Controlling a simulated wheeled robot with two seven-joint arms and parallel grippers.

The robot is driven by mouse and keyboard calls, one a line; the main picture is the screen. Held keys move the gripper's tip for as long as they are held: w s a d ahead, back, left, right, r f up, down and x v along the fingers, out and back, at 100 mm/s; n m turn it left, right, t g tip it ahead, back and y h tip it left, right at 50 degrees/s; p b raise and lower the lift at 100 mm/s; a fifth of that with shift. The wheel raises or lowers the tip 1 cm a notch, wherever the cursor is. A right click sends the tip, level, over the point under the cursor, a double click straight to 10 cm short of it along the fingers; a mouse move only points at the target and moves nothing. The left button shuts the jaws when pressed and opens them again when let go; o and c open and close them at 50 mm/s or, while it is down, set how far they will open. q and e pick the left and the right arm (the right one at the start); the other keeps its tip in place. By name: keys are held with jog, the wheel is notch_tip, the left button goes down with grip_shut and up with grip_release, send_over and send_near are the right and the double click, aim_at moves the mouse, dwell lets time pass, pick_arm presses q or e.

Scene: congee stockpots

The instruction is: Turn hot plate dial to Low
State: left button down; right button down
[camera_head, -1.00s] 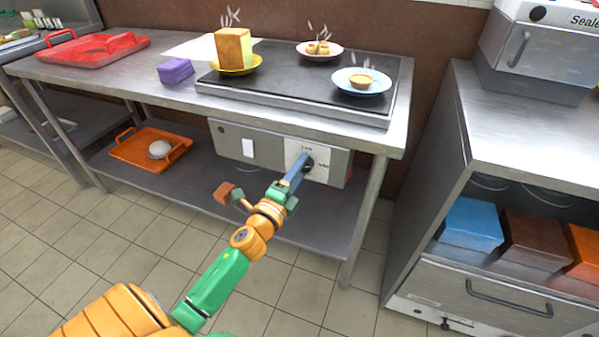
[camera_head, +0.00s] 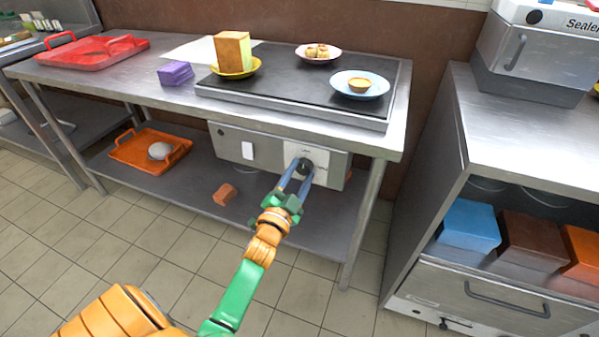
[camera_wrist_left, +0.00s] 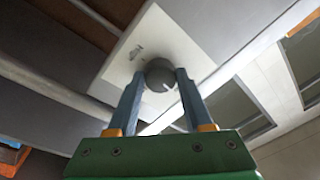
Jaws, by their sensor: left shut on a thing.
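The hot plate (camera_head: 300,88) lies on the steel table, with a control box (camera_head: 231,138) under the table's front edge. Its dark grey dial (camera_head: 305,164) sits on a white label plate (camera_head: 318,156); the small lettering is hard to read. The dial also shows in the left wrist view (camera_wrist_left: 160,75), with a white mark pointing to the lower right. My left gripper (camera_head: 298,172) is shut on the dial, one blue finger on each side. The gripper also shows in the left wrist view (camera_wrist_left: 159,92). My right gripper is in neither view.
A yellow plate (camera_head: 238,73) with a bread block, a pink plate (camera_head: 318,58) and a blue plate (camera_head: 360,88) stand on the hot plate. A white switch (camera_head: 248,150) is left of the dial. An orange tray (camera_head: 138,152) lies on the lower shelf.

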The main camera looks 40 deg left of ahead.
pick_arm(q)
jog(key=shift+n+y, duration=0.3)
jog(key=shift+n, duration=0.8)
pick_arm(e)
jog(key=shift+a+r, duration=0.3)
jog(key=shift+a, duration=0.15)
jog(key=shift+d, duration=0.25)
pick_arm(q)
jog(key=shift+c, duration=1.5)
grip_release()
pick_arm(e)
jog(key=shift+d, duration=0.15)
pick_arm(q)
jog(key=r+p+v, duration=0.1)
jog(key=v, duration=0.6)
jog(key=shift+f, duration=0.5)
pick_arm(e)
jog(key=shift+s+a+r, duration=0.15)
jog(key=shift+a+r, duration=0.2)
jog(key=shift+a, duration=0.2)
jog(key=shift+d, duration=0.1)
